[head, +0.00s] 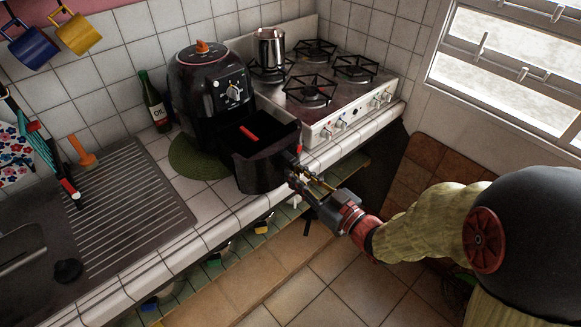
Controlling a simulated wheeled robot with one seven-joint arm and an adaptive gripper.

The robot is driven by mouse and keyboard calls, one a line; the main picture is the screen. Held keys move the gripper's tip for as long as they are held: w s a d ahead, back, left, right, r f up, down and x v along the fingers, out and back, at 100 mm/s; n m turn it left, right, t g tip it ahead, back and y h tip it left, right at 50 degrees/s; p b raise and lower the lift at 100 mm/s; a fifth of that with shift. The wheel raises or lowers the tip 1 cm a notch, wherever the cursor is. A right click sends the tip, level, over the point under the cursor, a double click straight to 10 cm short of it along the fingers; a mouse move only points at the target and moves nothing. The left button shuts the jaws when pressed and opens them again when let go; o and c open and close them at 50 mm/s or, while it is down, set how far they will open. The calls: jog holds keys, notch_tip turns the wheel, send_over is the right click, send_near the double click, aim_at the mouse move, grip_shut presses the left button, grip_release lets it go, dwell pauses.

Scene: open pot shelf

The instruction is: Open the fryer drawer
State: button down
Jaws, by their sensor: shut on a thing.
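The black fryer (210,88) stands on the tiled counter with a dial on its front. Its drawer (258,171) is pulled well out toward the counter's front edge, and its hollow inside shows from above. A small red-orange piece (249,133) shows inside the drawer. My gripper (303,178) is at the drawer's front, shut on its handle. The handle is mostly hidden by the fingers. My arm reaches in from the right.
A white stove (335,124) with several burners and a metal pot (269,47) stands right of the fryer. A dark bottle (153,103) stands left, near the ribbed drainboard (130,196). The floor (330,260) in front of the counter is open.

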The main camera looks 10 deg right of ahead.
jog(key=shift+v, duration=0.9)
jog(key=c, duration=1.7)
grip_release()
jog(key=shift+o, duration=0.4)
jog(key=v, duration=1.2)
